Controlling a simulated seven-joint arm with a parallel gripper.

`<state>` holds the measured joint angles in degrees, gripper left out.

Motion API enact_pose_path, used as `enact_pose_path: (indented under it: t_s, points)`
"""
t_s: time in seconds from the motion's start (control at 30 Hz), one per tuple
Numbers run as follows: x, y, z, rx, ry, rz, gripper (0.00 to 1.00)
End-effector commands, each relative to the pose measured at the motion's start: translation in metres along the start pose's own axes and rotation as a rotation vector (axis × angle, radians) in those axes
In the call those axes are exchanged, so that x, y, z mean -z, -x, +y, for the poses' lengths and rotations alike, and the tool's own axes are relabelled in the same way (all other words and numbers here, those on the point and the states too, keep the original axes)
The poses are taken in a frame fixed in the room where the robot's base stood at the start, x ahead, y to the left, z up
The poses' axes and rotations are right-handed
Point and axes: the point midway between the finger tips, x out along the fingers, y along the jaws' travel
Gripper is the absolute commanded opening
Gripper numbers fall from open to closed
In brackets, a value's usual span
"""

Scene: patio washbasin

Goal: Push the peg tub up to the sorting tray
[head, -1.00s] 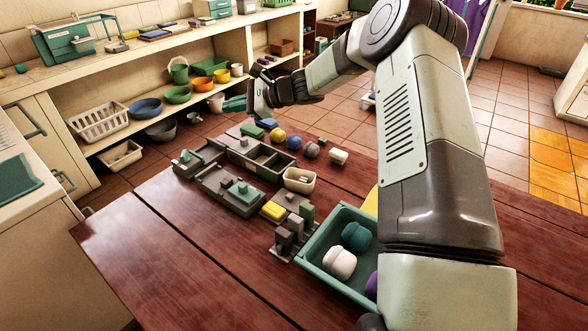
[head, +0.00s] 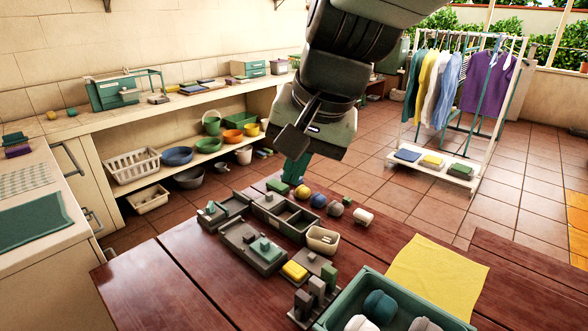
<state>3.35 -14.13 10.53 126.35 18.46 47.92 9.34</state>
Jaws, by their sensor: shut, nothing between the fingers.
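The small cream tub (head: 322,239), which I take for the peg tub, stands upright on the wooden table with small pieces inside. The grey compartment tray (head: 285,218), which I take for the sorting tray, lies just behind and to the left of it. They look very close; I cannot tell whether they touch. My gripper (head: 291,143) is shut and empty, high in the picture, above and beyond the tray, apart from both. It hides part of a teal object (head: 295,167) behind it.
Grey blocks and a yellow block (head: 294,271) crowd the tub's near left. A teal bin (head: 345,309) with rolled cloths stands in front, a yellow cloth (head: 437,275) to the right. Balls and a white cylinder (head: 363,217) lie behind. The table's left front is clear.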

Motion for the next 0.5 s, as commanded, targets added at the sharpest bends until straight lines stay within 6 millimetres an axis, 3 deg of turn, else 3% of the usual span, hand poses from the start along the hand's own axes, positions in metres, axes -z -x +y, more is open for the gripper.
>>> enact_pose_path:
  t_s: [0.27, 0.5]
  points:
    - [-0.019, 0.021, 0.027, -0.053, 0.003, 0.133, 0.0]
    - [0.012, 0.004, 0.021, 0.018, -0.25, 0.262, 0.0]
